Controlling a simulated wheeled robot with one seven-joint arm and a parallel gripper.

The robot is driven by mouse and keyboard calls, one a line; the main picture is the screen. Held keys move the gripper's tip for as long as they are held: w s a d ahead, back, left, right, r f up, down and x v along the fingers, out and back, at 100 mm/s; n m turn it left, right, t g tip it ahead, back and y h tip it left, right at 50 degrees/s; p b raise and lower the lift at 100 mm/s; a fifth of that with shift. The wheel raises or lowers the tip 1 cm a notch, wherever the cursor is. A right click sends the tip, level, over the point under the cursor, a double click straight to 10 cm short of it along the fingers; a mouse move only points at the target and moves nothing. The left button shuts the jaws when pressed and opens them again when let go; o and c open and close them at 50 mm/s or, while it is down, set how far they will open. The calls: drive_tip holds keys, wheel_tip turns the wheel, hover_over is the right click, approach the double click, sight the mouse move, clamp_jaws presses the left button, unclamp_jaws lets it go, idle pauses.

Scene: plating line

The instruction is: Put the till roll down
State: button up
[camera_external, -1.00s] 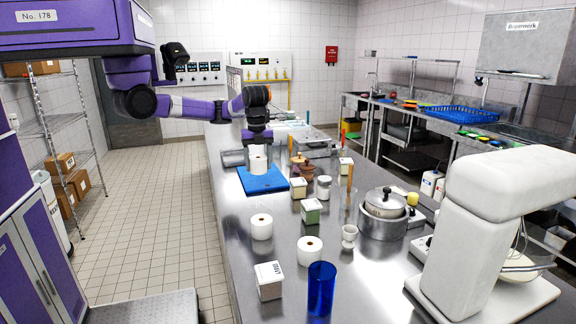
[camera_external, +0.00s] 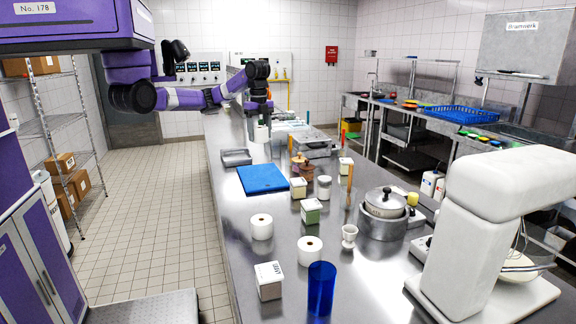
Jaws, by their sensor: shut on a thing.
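My gripper (camera_external: 259,120) points down over the far part of the steel counter. It is shut on a white till roll (camera_external: 261,133), which it holds above the counter, beyond the blue mat (camera_external: 263,179). Whether the roll's bottom touches anything is hard to tell. The blue mat lies flat and bare.
A shallow grey tray (camera_external: 236,157) lies behind the mat. Jars and tins stand right of it, with a pot (camera_external: 384,213). A blue tumbler (camera_external: 320,288), a white tin (camera_external: 269,281) and a mixer (camera_external: 490,220) are nearer. The counter's left strip is clear.

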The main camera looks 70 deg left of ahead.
drive_tip(key=w+a+n, duration=0.2)
drive_tip(key=a+n, duration=0.2)
drive_tip(key=a, duration=0.6)
hover_over(262, 175)
wheel_tip(262, 175, down, 14)
drive_tip(key=shift+s+f+p, duration=0.1)
drive_tip(key=shift+p, duration=0.25)
drive_tip(key=shift+f, duration=2.7)
drive_tip(key=o, duration=1.5)
drive_tip(key=shift+f, duration=0.1)
drive_tip(key=shift+c, duration=0.2)
wheel_tip(262, 175, up, 12)
drive_tip(key=shift+b, duration=0.3)
